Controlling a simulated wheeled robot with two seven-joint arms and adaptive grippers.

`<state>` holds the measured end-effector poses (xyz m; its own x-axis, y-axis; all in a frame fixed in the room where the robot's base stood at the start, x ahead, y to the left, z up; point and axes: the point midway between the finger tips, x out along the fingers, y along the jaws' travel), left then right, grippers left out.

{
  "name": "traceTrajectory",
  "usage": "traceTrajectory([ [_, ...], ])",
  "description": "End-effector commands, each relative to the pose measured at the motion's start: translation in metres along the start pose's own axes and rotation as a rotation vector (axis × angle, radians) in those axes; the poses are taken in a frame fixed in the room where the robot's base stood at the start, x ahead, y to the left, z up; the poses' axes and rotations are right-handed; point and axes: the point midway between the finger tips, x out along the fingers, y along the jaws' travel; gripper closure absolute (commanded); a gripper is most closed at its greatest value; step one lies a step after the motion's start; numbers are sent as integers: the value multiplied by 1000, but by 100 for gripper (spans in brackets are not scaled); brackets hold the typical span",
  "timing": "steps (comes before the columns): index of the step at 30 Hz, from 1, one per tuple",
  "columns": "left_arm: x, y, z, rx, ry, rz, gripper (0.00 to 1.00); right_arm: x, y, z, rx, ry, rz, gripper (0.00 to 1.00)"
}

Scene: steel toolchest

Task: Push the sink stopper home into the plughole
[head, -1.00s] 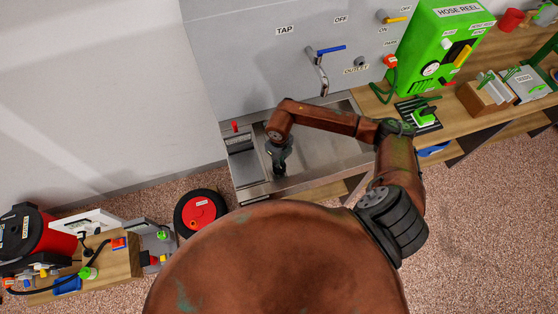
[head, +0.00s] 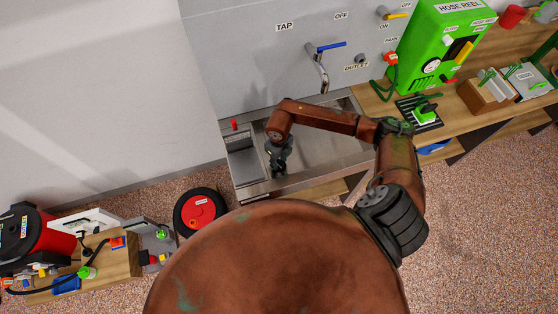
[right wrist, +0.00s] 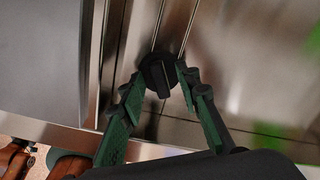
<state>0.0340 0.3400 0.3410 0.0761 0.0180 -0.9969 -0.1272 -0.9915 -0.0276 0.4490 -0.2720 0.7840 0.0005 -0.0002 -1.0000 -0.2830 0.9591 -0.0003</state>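The sink stopper (right wrist: 158,74) shows in the right wrist view as a dark round disc with a raised bar grip. It lies on the steel by two thin grooves; I cannot tell whether it is over the plughole, which I do not see. My right gripper (right wrist: 159,78) has its green and black fingers apart, one on each side of the stopper, with gaps beside the bar grip. In the head view the right gripper (head: 278,165) points down over the front left part of the steel sink (head: 325,150). The stopper is hidden there. My left gripper is not in view.
The tap (head: 318,65) with a blue lever stands behind the sink. A small red item (head: 234,125) is at the sink's back left. A green hose reel box (head: 440,48) is on the wooden bench to the right. A black and red wheel (head: 201,212) lies on the floor.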

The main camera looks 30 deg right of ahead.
Motion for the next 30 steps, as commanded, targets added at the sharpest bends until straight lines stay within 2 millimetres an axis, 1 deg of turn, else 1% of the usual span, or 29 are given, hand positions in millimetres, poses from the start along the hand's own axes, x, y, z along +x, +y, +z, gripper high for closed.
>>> traceTrajectory([
  [5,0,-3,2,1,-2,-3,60,-1,0,0,0,0,0,70],
  [8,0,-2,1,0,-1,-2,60,-8,0,1,0,-1,-1,70],
  [11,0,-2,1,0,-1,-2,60,-22,-1,1,0,-3,-1,70],
  [18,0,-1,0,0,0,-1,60,-73,-1,1,-2,-4,-2,70],
  [21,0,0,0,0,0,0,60,-91,-1,1,-1,-3,-2,70],
  [24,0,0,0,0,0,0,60,-105,-1,1,0,-1,-1,70],
  [27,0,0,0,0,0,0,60,-114,-1,0,0,-1,-1,70],
  [30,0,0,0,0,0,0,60,-119,0,0,-1,0,0,70],
])
